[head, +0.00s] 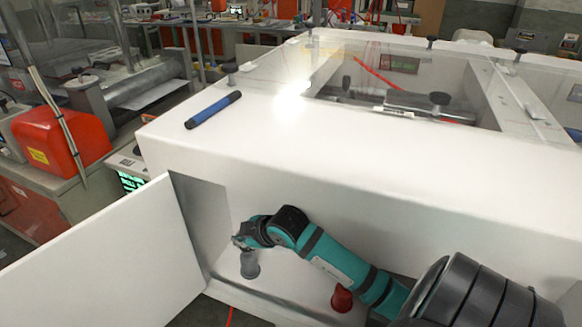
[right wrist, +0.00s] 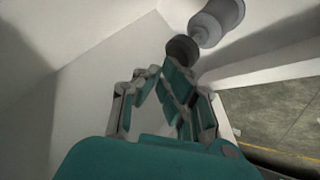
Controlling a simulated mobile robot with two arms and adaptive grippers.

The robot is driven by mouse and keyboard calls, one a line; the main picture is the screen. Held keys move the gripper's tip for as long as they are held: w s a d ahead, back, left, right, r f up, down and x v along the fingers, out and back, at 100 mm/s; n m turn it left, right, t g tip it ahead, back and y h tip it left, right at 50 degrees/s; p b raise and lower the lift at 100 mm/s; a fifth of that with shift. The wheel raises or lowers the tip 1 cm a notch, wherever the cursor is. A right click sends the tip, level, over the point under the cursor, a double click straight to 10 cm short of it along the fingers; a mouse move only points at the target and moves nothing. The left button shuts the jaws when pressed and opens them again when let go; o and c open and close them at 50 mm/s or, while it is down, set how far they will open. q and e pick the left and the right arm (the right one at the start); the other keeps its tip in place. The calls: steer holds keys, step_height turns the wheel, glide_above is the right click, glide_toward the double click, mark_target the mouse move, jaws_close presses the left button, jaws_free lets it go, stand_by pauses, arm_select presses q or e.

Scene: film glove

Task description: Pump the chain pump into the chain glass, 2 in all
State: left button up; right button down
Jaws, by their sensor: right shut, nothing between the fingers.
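My right gripper (head: 241,241) reaches into the open compartment of the white cabinet and is shut and empty. In the right wrist view its fingers (right wrist: 160,80) come together with nothing held. A small grey object (head: 250,266) stands on the compartment floor just below the gripper. In the right wrist view a pale grey rounded piece (right wrist: 216,22) and a darker round piece (right wrist: 182,49) show just beyond the fingers. A red object (head: 342,299) stands farther right, partly behind my arm. I cannot tell which of these is the pump or the glass. My left gripper is out of view.
The white cabinet's door (head: 105,258) stands open at the left. A blue cylinder (head: 213,110) lies on the cabinet top, whose front part is otherwise clear. A glass-covered opening (head: 400,70) is behind. The compartment wall is close to my right gripper.

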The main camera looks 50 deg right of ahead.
steer(key=shift+f, duration=0.15)
stand_by(0.3)
steer(key=shift+f, duration=0.3)
steer(key=shift+s+f+b, duration=0.1)
steer(key=shift+f+b, duration=0.55)
stand_by(0.5)
steer(key=shift+r, duration=0.1)
steer(key=shift+r+p, duration=0.95)
steer(key=shift+p, duration=0.05)
steer(key=shift+r, duration=0.1)
step_height(320, 180, up, 6)
steer(key=p, duration=0.6)
